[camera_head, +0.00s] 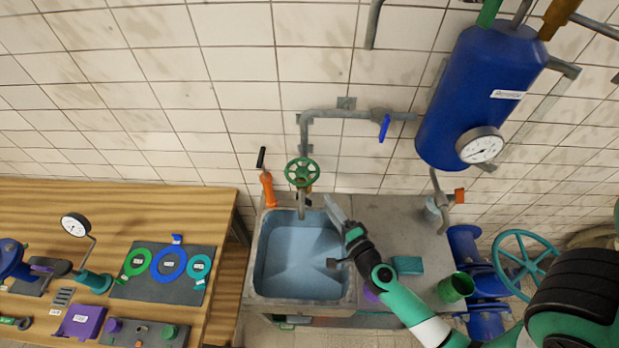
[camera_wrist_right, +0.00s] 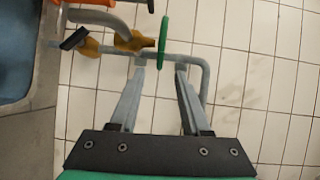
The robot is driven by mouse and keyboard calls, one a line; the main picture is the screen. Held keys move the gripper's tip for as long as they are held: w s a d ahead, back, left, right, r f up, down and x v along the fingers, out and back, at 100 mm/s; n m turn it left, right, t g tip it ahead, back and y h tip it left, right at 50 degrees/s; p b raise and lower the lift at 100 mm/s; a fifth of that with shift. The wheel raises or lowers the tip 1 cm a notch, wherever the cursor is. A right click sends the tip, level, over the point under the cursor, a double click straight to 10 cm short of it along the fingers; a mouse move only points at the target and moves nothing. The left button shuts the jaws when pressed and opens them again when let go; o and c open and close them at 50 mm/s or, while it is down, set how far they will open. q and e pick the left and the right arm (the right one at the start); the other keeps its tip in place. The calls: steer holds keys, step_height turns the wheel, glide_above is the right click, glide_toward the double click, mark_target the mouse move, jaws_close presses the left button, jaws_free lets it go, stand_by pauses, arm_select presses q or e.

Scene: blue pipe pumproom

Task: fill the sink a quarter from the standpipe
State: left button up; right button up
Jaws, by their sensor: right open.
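The grey sink (camera_head: 252,275) has a light blue basin; I cannot tell whether water is in it. The standpipe's grey pipe (camera_head: 304,130) comes down the wall behind it, with a green handwheel (camera_head: 301,172) above a short spout (camera_head: 301,205). My right gripper (camera_head: 335,205) is open and empty over the sink's back right corner, below and right of the handwheel. In the right wrist view the handwheel (camera_wrist_right: 163,42) shows edge-on beyond the open fingertips, apart from them, with a brass valve body (camera_wrist_right: 132,41) beside it. My left gripper is not in view.
A blue tank (camera_head: 475,95) with a gauge hangs at upper right. A teal block (camera_head: 407,265) and green cup (camera_head: 456,288) stand right of the sink. A wooden bench (camera_head: 140,210) with parts lies left.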

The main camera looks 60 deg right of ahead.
mark_target(312, 180)
steer(key=x, duration=1.1)
steer(key=shift+w+b, duration=0.1)
steer(key=shift+b, duration=0.2)
steer(key=shift+c, duration=0.3)
steer(key=shift+r, duration=0.1)
jaws_close()
